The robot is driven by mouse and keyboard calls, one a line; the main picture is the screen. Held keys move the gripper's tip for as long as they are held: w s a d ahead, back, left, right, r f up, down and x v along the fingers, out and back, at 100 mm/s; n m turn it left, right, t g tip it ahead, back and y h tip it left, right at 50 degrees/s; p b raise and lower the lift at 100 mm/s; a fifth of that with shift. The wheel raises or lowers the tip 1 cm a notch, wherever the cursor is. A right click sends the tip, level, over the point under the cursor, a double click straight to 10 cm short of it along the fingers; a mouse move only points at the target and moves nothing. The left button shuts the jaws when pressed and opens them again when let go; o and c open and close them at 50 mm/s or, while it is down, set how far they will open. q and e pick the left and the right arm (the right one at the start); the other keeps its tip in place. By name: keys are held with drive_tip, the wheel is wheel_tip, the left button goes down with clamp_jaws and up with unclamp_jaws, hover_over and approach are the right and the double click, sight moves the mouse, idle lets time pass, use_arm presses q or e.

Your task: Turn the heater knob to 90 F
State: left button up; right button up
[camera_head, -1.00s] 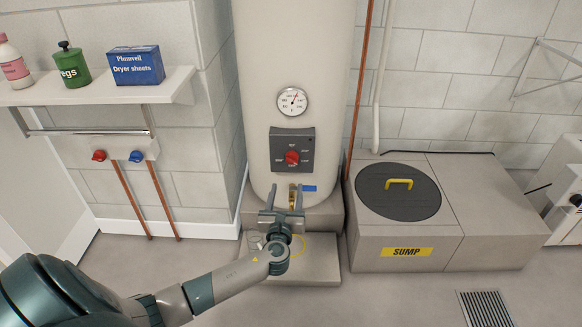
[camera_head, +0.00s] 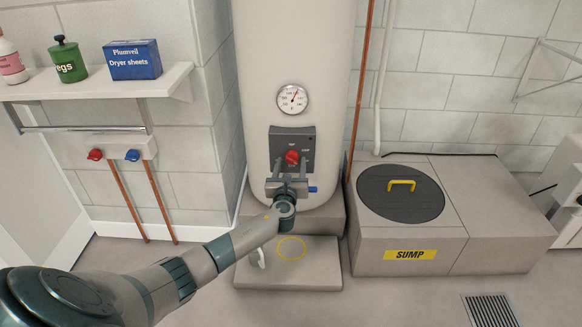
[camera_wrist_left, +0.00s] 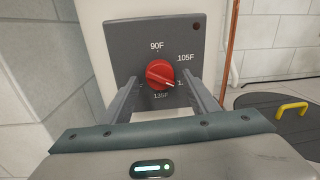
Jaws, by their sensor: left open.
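The red heater knob (camera_head: 292,157) sits on a dark grey control panel (camera_head: 306,137) on the front of the white water heater (camera_head: 290,60). In the left wrist view the knob (camera_wrist_left: 160,74) is ringed by labels: 90F at the top, 105F at upper right, a partly hidden one at right and 135F at the bottom. Its pale mark points right and slightly down, towards the partly hidden label. My left gripper (camera_head: 290,168) is open just in front of the panel, with its fingers either side of the knob. I cannot tell whether they touch it.
A round dial gauge (camera_head: 292,99) is above the panel. A copper pipe (camera_head: 361,80) runs up right of the heater. The sump box (camera_head: 500,240) with its dark lid (camera_head: 385,208) stands at right. A shelf (camera_head: 100,84) with several items is at left.

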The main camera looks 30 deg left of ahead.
use_arm(q)
drive_tip(key=shift+c, duration=0.2)
drive_tip(key=c, duration=1)
